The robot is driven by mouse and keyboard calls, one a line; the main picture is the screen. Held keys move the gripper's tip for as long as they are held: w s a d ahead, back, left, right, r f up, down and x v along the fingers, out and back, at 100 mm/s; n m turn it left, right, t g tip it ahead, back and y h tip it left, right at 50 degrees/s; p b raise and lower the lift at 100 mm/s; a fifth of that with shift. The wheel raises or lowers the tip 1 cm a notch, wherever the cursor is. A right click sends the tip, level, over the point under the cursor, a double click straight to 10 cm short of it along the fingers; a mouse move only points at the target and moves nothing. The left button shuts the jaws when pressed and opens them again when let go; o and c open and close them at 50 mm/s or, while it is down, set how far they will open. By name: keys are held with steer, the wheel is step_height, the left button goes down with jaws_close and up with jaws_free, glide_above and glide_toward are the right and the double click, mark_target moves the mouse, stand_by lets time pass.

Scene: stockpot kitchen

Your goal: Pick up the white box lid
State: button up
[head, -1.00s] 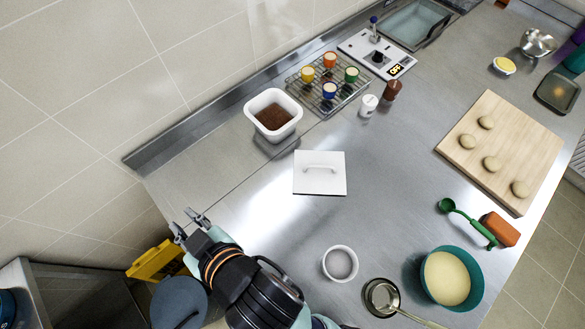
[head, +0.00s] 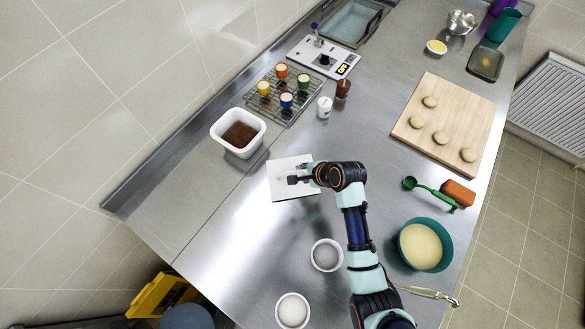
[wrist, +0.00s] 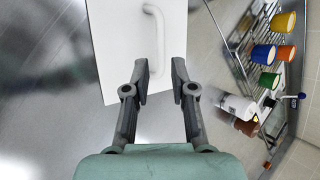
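A white box (head: 238,134) with dark brown contents stands behind the lid. A wire rack (head: 268,98) with several coloured cups is further back, beside a white jar (head: 324,108). White bowls (head: 326,255) stand in front. Bare counter lies left of these bowls.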

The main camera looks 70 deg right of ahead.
mark_target(293, 171)
steer(key=shift+b+x, duration=0.85)
steer(key=shift+x, duration=3.15)
steer(key=shift+r, duration=0.1)
jaws_close()
